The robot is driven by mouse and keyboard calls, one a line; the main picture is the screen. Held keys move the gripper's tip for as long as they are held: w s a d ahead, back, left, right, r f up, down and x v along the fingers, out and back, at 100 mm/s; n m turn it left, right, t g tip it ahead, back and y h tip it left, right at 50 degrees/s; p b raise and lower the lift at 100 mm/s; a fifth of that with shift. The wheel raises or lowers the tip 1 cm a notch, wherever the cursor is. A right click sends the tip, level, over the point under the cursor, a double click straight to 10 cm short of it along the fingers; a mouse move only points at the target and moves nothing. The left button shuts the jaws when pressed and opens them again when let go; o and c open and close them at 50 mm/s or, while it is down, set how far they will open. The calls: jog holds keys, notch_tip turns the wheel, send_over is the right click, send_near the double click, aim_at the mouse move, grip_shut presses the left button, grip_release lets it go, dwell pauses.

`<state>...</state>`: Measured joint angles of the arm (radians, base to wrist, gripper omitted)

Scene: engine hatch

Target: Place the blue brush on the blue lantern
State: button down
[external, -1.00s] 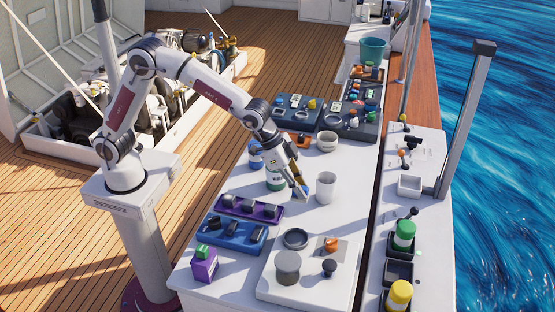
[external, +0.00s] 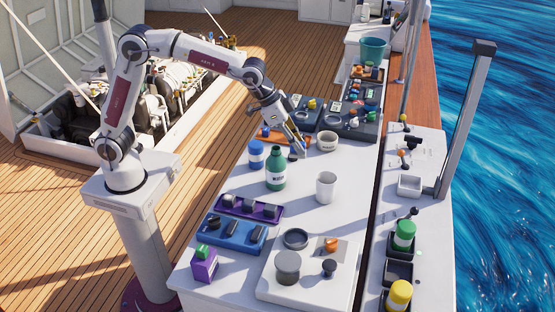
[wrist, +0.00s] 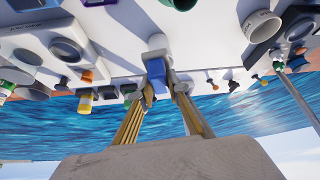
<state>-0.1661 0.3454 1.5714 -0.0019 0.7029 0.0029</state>
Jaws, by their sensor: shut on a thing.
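My gripper (external: 297,146) is above the white table, just left of the pale bowl (external: 327,141). In the wrist view its two yellowish fingers (wrist: 158,82) are shut on a narrow blue piece, which I take to be the blue brush (wrist: 158,75). The fingers hide part of it, and its bristles cannot be made out. A blue-topped, lantern-like item (external: 256,155), likely the blue lantern, stands upright on the table left of the gripper, behind the green bottle (external: 276,170). The gripper is apart from it.
Dark trays with small parts (external: 350,121) lie beyond the bowl. A purple tray (external: 250,208) and a blue tray (external: 231,235) are nearer. Table around the cup is clear.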

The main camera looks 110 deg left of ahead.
jog(key=s+a+r+n+y, duration=0.2)
jog(key=s+a+r+n, duration=0.25)
jog(key=s+a, duration=0.55)
jog(key=n+g+y, duration=0.1)
jog(key=n+g, duration=0.1)
jog(key=n, duration=0.1)
send_over(255, 144)
jog(key=shift+a+f, duration=0.1)
jog(key=shift+f, duration=0.75)
jog(key=shift+f, duration=3.15)
jog(key=shift+f, duration=1.85)
jog(key=shift+f, duration=0.1)
